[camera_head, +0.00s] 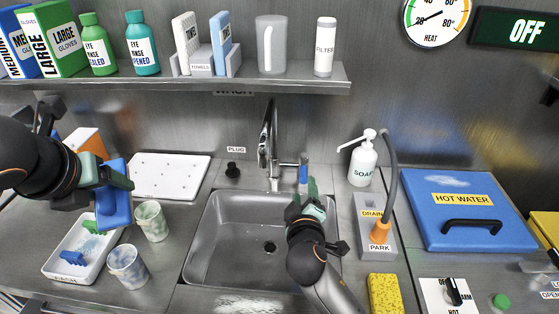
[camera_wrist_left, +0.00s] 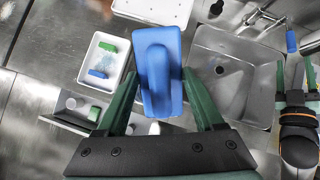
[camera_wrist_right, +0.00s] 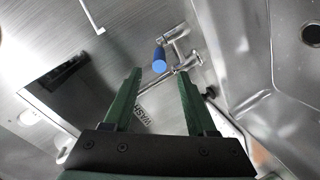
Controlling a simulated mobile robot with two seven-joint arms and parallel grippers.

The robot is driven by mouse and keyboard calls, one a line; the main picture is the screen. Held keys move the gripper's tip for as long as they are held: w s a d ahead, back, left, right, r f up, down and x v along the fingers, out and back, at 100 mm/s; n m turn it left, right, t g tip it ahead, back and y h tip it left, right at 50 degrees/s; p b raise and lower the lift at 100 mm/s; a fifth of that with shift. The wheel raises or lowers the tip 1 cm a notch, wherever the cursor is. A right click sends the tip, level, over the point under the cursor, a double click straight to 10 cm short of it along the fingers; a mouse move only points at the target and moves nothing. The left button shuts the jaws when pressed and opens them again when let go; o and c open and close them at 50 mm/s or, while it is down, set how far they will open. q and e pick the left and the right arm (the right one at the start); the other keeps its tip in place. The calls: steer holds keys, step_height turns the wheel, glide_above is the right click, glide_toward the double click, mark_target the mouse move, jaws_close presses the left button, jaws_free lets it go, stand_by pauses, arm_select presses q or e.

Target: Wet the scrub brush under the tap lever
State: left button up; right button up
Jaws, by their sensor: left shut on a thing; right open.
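The blue scrub brush (camera_head: 113,208) is in my left gripper (camera_head: 118,181), which is shut on it and holds it raised left of the sink (camera_head: 197,232). The brush (camera_wrist_left: 157,72) fills the space between the fingers in the left wrist view. The metal tap (camera_head: 267,140) stands behind the sink, its spout toward the basin. My right gripper (camera_head: 306,190) is open and empty just in front of the lever. I see no water running.
Two marbled cups (camera_head: 151,221) and a white tray (camera_head: 60,270) with a blue and a green piece stand left of the sink. A soap bottle (camera_head: 362,164), a drain hose holder (camera_head: 375,245) and a yellow sponge (camera_head: 385,294) stand right. A shelf (camera_head: 170,84) hangs above.

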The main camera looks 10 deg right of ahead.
mark_target(303, 168)
steer(key=b+x, duration=0.1)
steer(key=x, duration=1)
steer(key=shift+w+d, duration=0.1)
steer(key=shift+w, duration=0.25)
jaws_close()
steer(key=shift+f, duration=0.1)
stand_by(0.9)
